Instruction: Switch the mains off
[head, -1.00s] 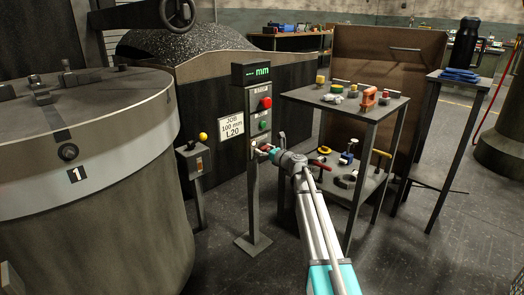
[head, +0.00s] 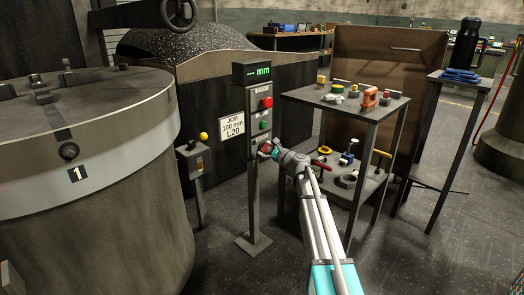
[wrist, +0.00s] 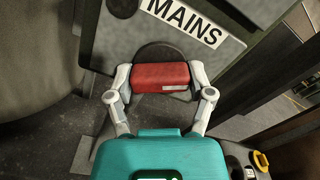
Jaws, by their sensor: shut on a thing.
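The mains switch has a red handle (wrist: 160,76) in front of a dark round disc, just below the MAINS label (wrist: 184,22) in the wrist view. My gripper (wrist: 160,82) is shut on this red handle, one finger at each end. In the head view my gripper (head: 270,151) is at the lower part of the control post (head: 254,190), and the handle is mostly hidden there. The post's display (head: 258,72) is lit with green dashes and "mm". A red button (head: 266,103) and a green button (head: 264,125) sit above the switch.
A two-tier metal stand (head: 370,113) with several small parts and tools is close to the right of my arm. A small post with a yellow knob (head: 203,136) stands left of the control post. A big round machine (head: 85,215) fills the left.

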